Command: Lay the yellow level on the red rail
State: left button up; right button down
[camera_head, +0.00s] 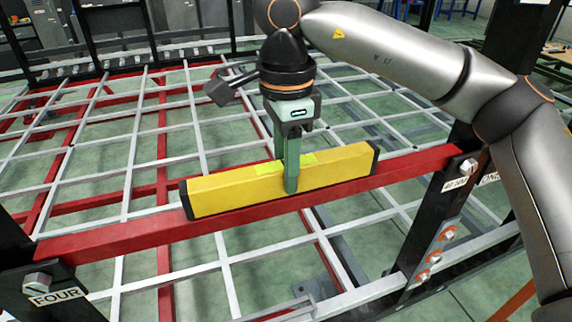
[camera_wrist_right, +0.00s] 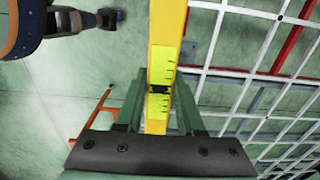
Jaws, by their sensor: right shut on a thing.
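The yellow level (camera_head: 230,193) is a long bar with black end caps, set on edge and running lengthwise along the red rail (camera_head: 110,239). Its lower edge overlaps the rail's top in the head view; I cannot tell whether it touches or hovers just above. My right gripper (camera_head: 289,176) comes from above with its green fingers shut around the level's middle. In the right wrist view the level (camera_wrist_right: 166,35) runs between the fingers of the right gripper (camera_wrist_right: 158,103), with a yellow-green marked patch facing the camera. My left gripper is out of view.
A grid of pale grey bars (camera_head: 130,175) with red beams lies behind and below the rail. Dark posts with bolts stand at the rail's ends, marked "FOUR" (camera_head: 55,296) at the left. Green floor shows through the open grid.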

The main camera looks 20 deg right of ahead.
jog(key=shift+f, duration=0.15)
jog(key=c, duration=0.5)
grip_release()
jog(key=shift+r, duration=0.35)
notch_tip(320, 180, up, 12)
jog(key=shift+f+p, duration=0.15)
jog(key=shift+p, duration=0.8)
